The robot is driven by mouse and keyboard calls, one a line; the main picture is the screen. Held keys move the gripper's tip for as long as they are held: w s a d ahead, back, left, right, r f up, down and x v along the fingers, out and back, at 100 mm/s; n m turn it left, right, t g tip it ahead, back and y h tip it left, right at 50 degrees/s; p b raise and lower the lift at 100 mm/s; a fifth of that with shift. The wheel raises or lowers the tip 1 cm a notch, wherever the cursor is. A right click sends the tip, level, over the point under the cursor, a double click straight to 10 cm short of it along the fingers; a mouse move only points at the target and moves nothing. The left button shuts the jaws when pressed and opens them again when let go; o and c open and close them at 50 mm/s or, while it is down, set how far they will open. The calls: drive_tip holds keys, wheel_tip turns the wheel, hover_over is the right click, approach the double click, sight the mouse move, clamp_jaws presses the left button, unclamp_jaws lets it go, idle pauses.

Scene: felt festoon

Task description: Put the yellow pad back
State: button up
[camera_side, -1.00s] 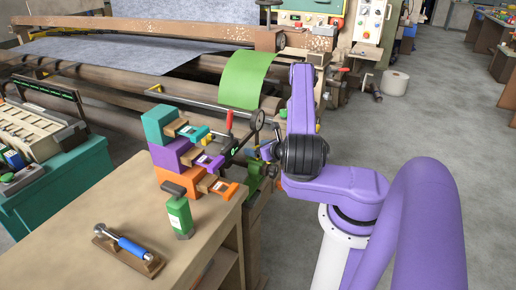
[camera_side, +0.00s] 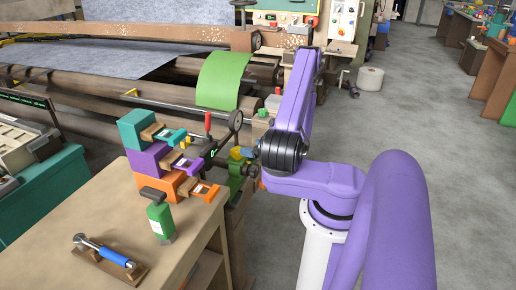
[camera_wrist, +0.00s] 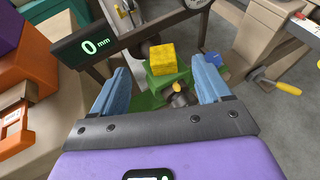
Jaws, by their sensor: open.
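The yellow pad (camera_wrist: 163,60) is a small block sitting on a green support (camera_wrist: 148,84) in the wrist view. In the side view a small yellow patch (camera_side: 236,153), likely the pad, shows beside my wrist. My gripper (camera_wrist: 161,68) is open, with blue fingers to the left and right of the pad. The pad appears just beyond the fingertips, with gaps on both sides. Whether the fingers reach down to its height I cannot tell. In the side view my wrist hides most of the gripper.
A gauge display (camera_wrist: 97,45) reading 0 mm stands close by the left finger. A yellow-handled crank (camera_wrist: 287,88) is at the right.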

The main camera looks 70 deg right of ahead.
drive_tip(key=shift+v, duration=1.05)
